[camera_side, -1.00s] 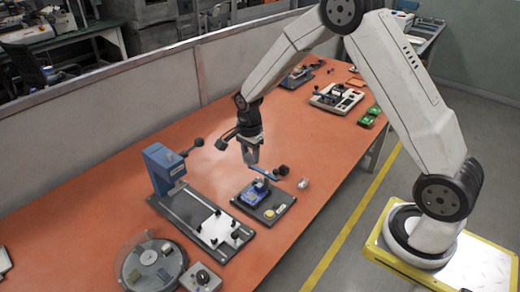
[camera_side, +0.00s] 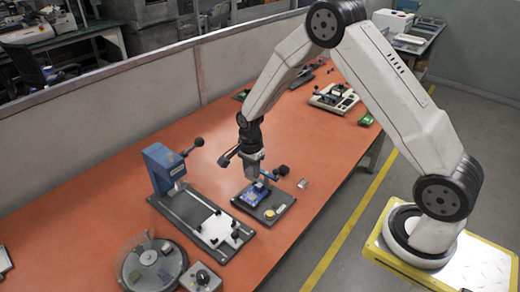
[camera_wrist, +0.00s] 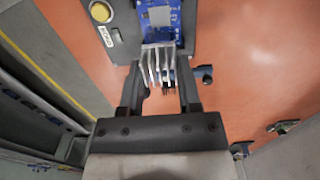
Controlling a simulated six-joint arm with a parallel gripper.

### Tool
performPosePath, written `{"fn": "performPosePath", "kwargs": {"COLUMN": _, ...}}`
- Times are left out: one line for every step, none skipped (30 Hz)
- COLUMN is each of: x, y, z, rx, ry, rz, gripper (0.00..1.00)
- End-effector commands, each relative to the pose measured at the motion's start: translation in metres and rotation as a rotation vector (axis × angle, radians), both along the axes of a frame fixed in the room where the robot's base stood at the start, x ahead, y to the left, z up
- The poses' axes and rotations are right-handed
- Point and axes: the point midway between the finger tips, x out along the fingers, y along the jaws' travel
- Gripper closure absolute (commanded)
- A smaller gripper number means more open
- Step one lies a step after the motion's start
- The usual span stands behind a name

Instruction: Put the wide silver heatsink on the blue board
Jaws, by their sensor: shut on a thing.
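The wide silver heatsink (camera_wrist: 157,64) shows its fins between the fingers of my gripper (camera_wrist: 160,92) in the wrist view. My gripper is shut on it. The blue board (camera_wrist: 186,22) lies on a dark fixture plate just past the heatsink in the wrist view, and the heatsink overlaps its near end. In the side view my gripper (camera_side: 252,178) is low over the blue board (camera_side: 254,197). The heatsink is too small to make out there, and I cannot tell whether it touches the board.
The dark fixture plate (camera_side: 275,207) carries a yellow button (camera_wrist: 100,11). A blue press (camera_side: 163,170) on a long base stands to the left. A round turntable (camera_side: 150,268) and a grey control box (camera_side: 201,279) are at the front left.

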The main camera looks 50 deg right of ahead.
Motion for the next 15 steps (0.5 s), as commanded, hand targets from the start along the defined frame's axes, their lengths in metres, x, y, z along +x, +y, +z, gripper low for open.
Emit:
{"fn": "performPosePath", "kwargs": {"x": 0.000, "y": 0.000, "z": -0.002, "rx": 0.000, "ry": 0.000, "rz": 0.000, "gripper": 0.99}}
{"fn": "performPosePath", "kwargs": {"x": 0.000, "y": 0.000, "z": -0.003, "rx": 0.000, "ry": 0.001, "rz": 0.000, "gripper": 0.99}}
{"fn": "performPosePath", "kwargs": {"x": 0.000, "y": 0.000, "z": -0.004, "rx": 0.000, "ry": 0.001, "rz": 0.000, "gripper": 0.99}}
{"fn": "performPosePath", "kwargs": {"x": 0.000, "y": 0.000, "z": -0.006, "rx": 0.000, "ry": 0.001, "rz": 0.000, "gripper": 0.99}}
{"fn": "performPosePath", "kwargs": {"x": 0.000, "y": 0.000, "z": -0.007, "rx": 0.000, "ry": 0.001, "rz": 0.000, "gripper": 0.99}}
{"fn": "performPosePath", "kwargs": {"x": 0.000, "y": 0.000, "z": -0.009, "rx": 0.000, "ry": 0.001, "rz": 0.000, "gripper": 0.99}}
{"fn": "performPosePath", "kwargs": {"x": 0.000, "y": 0.000, "z": -0.010, "rx": 0.000, "ry": 0.001, "rz": 0.000, "gripper": 0.99}}
{"fn": "performPosePath", "kwargs": {"x": 0.000, "y": 0.000, "z": -0.012, "rx": 0.000, "ry": 0.002, "rz": 0.000, "gripper": 0.99}}
{"fn": "performPosePath", "kwargs": {"x": 0.000, "y": 0.000, "z": -0.015, "rx": 0.000, "ry": 0.002, "rz": 0.000, "gripper": 0.99}}
{"fn": "performPosePath", "kwargs": {"x": 0.000, "y": 0.000, "z": -0.017, "rx": 0.000, "ry": 0.003, "rz": 0.000, "gripper": 0.99}}
{"fn": "performPosePath", "kwargs": {"x": -0.001, "y": 0.000, "z": -0.019, "rx": 0.000, "ry": 0.003, "rz": 0.000, "gripper": 0.99}}
{"fn": "performPosePath", "kwargs": {"x": 0.000, "y": 0.000, "z": -0.022, "rx": 0.000, "ry": 0.002, "rz": 0.000, "gripper": 0.99}}
{"fn": "performPosePath", "kwargs": {"x": 0.000, "y": 0.000, "z": -0.024, "rx": 0.000, "ry": 0.001, "rz": 0.000, "gripper": 0.99}}
{"fn": "performPosePath", "kwargs": {"x": 0.000, "y": 0.000, "z": -0.026, "rx": 0.000, "ry": 0.001, "rz": 0.000, "gripper": 0.99}}
{"fn": "performPosePath", "kwargs": {"x": 0.000, "y": 0.000, "z": -0.029, "rx": 0.000, "ry": 0.002, "rz": 0.000, "gripper": 0.99}}
